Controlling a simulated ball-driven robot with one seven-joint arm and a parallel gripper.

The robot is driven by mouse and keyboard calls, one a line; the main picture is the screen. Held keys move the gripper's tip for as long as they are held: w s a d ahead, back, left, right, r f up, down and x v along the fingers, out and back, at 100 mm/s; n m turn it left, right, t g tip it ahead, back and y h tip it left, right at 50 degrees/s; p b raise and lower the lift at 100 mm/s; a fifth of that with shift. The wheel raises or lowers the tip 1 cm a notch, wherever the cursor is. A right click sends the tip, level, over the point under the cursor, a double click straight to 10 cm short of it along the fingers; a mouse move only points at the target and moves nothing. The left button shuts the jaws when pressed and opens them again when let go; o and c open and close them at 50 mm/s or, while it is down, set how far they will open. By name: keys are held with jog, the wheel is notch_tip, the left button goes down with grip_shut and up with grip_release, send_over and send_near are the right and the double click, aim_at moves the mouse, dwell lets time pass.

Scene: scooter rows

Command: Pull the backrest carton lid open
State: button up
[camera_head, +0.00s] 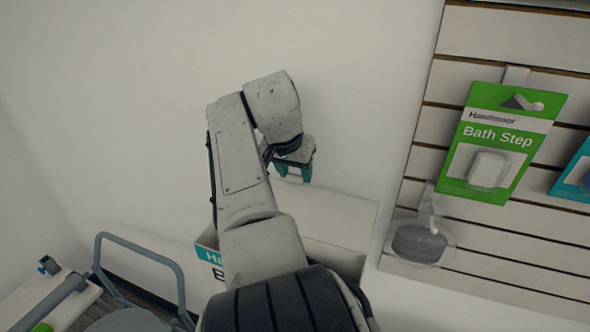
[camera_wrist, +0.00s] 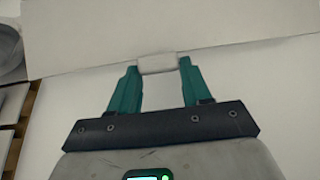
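The backrest carton is a white box; its pale top (camera_head: 325,212) shows in the head view behind my arm, with part of its teal-and-white printed front (camera_head: 208,257). In the wrist view its pale panel (camera_wrist: 90,45) crosses the top, and a small white tab (camera_wrist: 157,64) sticks out from its edge. My gripper (camera_head: 293,176) is over the far left part of the carton, by the wall. In the wrist view my gripper's teal fingertips (camera_wrist: 159,66) stand apart, one on each side of the tab. Whether they press on it is unclear. My arm hides much of the carton.
A slatted display wall on the right holds a green Bath Step pack (camera_head: 502,143) and a grey round item in clear packaging (camera_head: 420,243). A grey tubular frame (camera_head: 140,250) stands at lower left, near a pale surface (camera_head: 75,303). Plain wall lies behind.

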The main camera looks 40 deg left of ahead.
jog(key=o, duration=0.5)
jog(key=shift+w+r, duration=0.2)
jog(key=shift+c, duration=0.2)
jog(key=shift+f, duration=0.1)
jog(key=shift+s, duration=0.1)
jog(key=shift+s+r+b, duration=0.3)
jog(key=shift+r+b, duration=0.1)
jog(key=shift+r, duration=0.1)
jog(key=b+v, duration=0.3)
jog(key=v, duration=0.6)
jog(key=shift+r, duration=0.3)
jog(key=shift+s+d, duration=0.1)
jog(key=shift+d, duration=0.05)
